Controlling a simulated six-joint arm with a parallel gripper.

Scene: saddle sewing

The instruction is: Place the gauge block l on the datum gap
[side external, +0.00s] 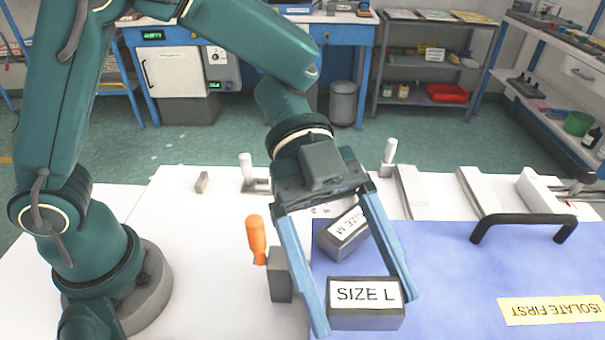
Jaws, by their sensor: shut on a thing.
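The gauge block L (352,320) is a dark grey block with a white "SIZE L" label on top. It sits between the long blue fingers of my gripper (366,306), which is shut on it, at the front of the blue mat. I cannot tell if its underside touches the mat. A second grey block labelled "SIZE M" (343,246) lies tilted in the picture just behind it, between the fingers' upper parts. Pale plates with grey edge strips (412,192) stand at the back right with spaces between them; I cannot tell for sure which space is the datum gap.
An orange-handled tool (256,240) stands beside a grey block (279,275) left of the mat. A black handle (524,219) rises on the mat's right, near a yellow "ISOLATE FIRST" label (550,310). White-topped posts (389,152) stand at the back. The mat's middle right (450,275) is clear.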

